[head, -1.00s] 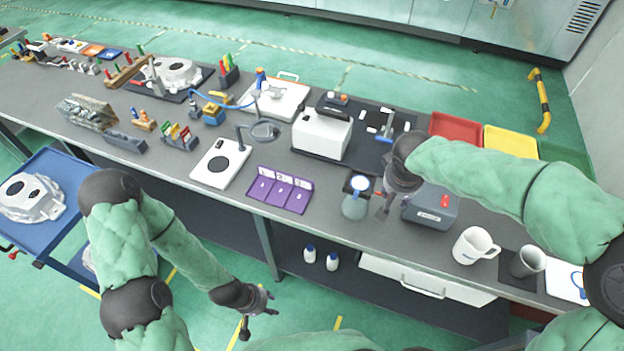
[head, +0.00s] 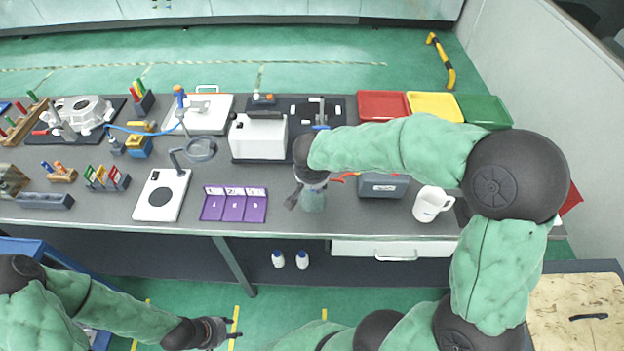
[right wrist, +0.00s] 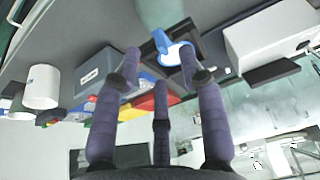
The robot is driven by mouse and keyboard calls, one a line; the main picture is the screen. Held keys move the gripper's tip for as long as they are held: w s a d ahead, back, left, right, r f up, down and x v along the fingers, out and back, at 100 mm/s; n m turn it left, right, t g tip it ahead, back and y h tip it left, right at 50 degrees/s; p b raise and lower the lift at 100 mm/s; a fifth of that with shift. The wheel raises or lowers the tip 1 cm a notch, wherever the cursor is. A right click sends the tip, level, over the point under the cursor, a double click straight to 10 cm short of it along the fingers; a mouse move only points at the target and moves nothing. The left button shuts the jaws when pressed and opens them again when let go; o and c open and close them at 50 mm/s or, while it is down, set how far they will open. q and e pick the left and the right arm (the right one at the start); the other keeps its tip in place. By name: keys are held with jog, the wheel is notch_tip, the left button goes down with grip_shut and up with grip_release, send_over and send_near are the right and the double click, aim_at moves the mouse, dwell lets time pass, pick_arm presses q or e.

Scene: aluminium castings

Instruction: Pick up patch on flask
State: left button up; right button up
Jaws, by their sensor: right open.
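The flask (head: 314,201) is a greenish glass vessel near the front edge of the bench, partly hidden behind my right gripper (head: 304,192). In the right wrist view, a blue and white piece (right wrist: 172,52), seemingly the patch on the flask, shows beyond my right fingertips (right wrist: 160,66). The right fingers are spread apart with nothing held; I cannot tell whether they touch the flask. My left gripper (head: 234,331) hangs low in front of the bench, its fingers apart and empty.
A grey box (head: 382,186) and a white mug (head: 430,205) stand right of the flask. A purple tray (head: 233,206) lies left of it. A white machine (head: 257,137) stands behind. Red (head: 383,105), yellow (head: 434,106) and green (head: 484,111) trays lie at the back right.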

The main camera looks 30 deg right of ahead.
aim_at(313, 191)
jog(key=x, duration=0.4)
jog(key=shift+f+b, duration=0.3)
jog(key=shift+b, duration=0.05)
jog(key=shift+s, duration=0.1)
grip_shut()
